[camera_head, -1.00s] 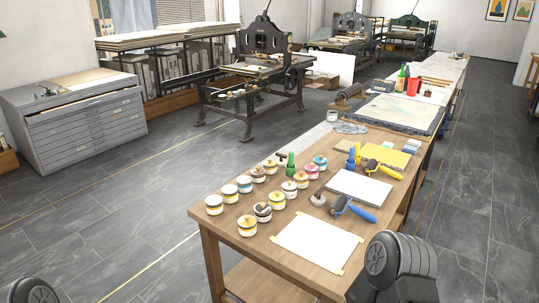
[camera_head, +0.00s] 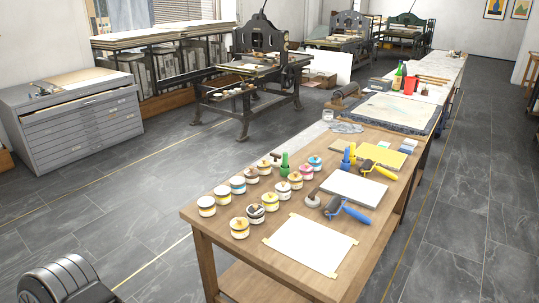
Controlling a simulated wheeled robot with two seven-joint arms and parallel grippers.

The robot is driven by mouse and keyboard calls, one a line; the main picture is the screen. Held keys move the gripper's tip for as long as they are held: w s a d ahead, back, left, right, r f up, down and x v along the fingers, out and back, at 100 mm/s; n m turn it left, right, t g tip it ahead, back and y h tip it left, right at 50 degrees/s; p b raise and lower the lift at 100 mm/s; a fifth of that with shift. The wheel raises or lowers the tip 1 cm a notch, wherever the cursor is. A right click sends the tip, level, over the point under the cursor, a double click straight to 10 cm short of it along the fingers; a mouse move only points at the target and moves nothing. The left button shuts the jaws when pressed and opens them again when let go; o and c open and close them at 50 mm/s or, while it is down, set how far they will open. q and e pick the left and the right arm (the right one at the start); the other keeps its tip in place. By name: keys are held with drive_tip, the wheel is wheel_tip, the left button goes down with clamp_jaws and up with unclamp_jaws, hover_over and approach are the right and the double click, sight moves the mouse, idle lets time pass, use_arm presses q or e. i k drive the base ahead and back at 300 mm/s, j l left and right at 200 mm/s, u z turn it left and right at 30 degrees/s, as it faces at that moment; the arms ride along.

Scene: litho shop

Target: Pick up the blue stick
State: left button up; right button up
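A small upright blue thing (camera_head: 348,157), which may be the blue stick, stands on the wooden table beside a yellow-handled roller (camera_head: 377,169). It is small and its exact shape is hard to make out. A roller with a blue handle (camera_head: 347,210) lies nearer, on the right of the table. Neither gripper is in view. Only a dark rounded part of my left arm shows at the bottom left corner, away from the table.
Several paint jars (camera_head: 255,214) stand in rows on the table's left part. A white sheet (camera_head: 309,244) lies at the near end, and a pale slab (camera_head: 353,188) beside the rollers. Dark floor (camera_head: 470,220) is clear on the right.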

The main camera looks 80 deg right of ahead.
sight(347, 150)
drive_tip(key=k+l, duration=0.4)
drive_tip(key=l, duration=0.2)
drive_tip(key=k+l, duration=0.35)
drive_tip(key=l, duration=0.25)
drive_tip(key=k+l, duration=0.4)
drive_tip(key=l, duration=0.2)
drive_tip(key=k+l, duration=0.35)
drive_tip(key=l, duration=0.2)
drive_tip(key=k+l, duration=0.4)
drive_tip(key=l, duration=0.2)
drive_tip(key=k+l, duration=0.4)
drive_tip(key=l, duration=0.2)
drive_tip(key=k+l, duration=0.35)
drive_tip(key=l, duration=0.25)
drive_tip(key=k+l+u, duration=0.1)
drive_tip(key=k+l, duration=0.3)
drive_tip(key=l, duration=0.2)
